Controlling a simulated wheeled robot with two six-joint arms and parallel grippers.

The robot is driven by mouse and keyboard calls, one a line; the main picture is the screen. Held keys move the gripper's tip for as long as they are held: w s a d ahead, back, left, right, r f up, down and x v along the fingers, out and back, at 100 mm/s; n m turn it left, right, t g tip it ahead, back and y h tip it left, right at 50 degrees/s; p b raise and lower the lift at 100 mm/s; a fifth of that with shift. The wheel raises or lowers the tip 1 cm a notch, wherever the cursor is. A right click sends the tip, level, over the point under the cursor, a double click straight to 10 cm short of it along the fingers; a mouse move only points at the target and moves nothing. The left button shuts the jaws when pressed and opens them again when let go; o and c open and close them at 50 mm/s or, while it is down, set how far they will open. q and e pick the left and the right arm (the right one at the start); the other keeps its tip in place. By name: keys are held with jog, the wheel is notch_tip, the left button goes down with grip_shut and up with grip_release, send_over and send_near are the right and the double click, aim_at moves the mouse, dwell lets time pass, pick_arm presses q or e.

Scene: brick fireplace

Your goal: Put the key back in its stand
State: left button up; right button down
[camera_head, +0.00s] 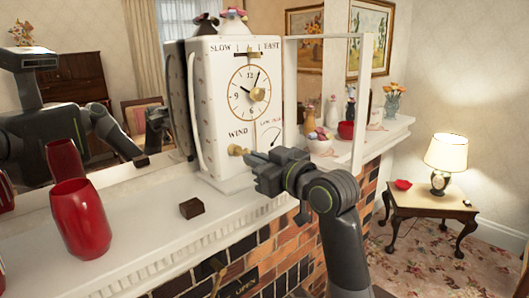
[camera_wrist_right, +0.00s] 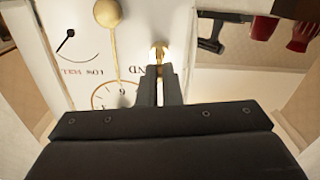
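The gold key (camera_head: 238,150) is at the front of the white clock (camera_head: 213,108), just below the word WIND; its shaft end is hidden. It also shows in the right wrist view (camera_wrist_right: 158,51), right at the fingertips. My right gripper (camera_head: 252,160) reaches in from the right, its fingers nearly together around the key's near end; the fingers also show in the wrist view (camera_wrist_right: 160,74). A small dark brown block (camera_head: 191,207), which looks like the key's stand, sits on the mantel in front of the clock, left of the gripper. My left gripper is out of view.
A red vase (camera_head: 80,218) stands on the white mantel (camera_head: 150,238) at left. A mirror behind reflects my body. A bowl (camera_head: 319,143), a red cup (camera_head: 346,130) and figurines stand right of the clock. The mantel around the block is clear.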

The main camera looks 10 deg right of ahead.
jog(key=shift+s+d, duration=0.15)
jog(key=shift+s, duration=0.05)
jog(key=shift+s+d, duration=0.2)
jog(key=shift+p+v, duration=0.65)
jog(key=shift+v, duration=0.45)
jog(key=shift+s+d, duration=0.25)
jog(key=shift+d, duration=0.2)
jog(key=shift+f, duration=0.1)
